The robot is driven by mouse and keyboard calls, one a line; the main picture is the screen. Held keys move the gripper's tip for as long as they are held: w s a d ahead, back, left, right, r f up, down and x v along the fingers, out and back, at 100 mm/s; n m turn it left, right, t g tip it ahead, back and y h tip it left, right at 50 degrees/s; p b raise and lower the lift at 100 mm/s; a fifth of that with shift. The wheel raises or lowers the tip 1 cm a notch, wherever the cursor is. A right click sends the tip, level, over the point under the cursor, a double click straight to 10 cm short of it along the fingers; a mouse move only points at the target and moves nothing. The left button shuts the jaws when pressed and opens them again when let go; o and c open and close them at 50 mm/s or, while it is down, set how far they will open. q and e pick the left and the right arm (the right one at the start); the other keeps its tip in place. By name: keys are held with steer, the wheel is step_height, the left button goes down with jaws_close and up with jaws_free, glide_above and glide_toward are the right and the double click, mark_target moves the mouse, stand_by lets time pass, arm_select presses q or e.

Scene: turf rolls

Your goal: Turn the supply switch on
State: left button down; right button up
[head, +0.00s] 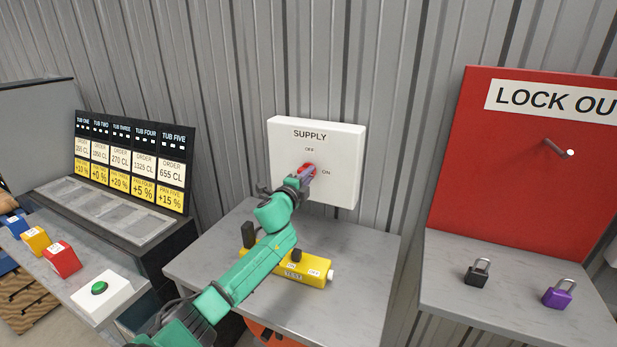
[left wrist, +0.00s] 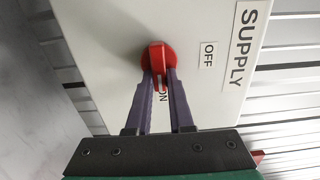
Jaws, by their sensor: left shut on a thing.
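The supply switch box (head: 340,150) is a white panel on the corrugated wall, lettered SUPPLY, with OFF above its knob and ON to the right. Its red rotary switch (head: 309,167) is partly hidden by my left gripper (head: 303,177). In the left wrist view the red switch (left wrist: 157,55) has its handle between the two fingers of my left gripper (left wrist: 161,78), which is shut on it. There the handle points toward the ON label, which the fingers and handle partly cover, and away from OFF. My right gripper is not in view.
A yellow tester (head: 305,270) lies on the grey shelf (head: 345,305) below, behind my left forearm. A red lockout board (head: 510,150) stands at right, with black (head: 477,273) and purple (head: 559,293) padlocks on its shelf. A tub display (head: 130,160) stands at left.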

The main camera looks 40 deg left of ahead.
arm_select(q)
steer(key=shift+f, duration=0.1)
steer(key=c, duration=0.8)
jaws_free()
steer(key=b+v, duration=0.1)
steer(key=v, duration=1.3)
steer(key=shift+s+b, duration=0.35)
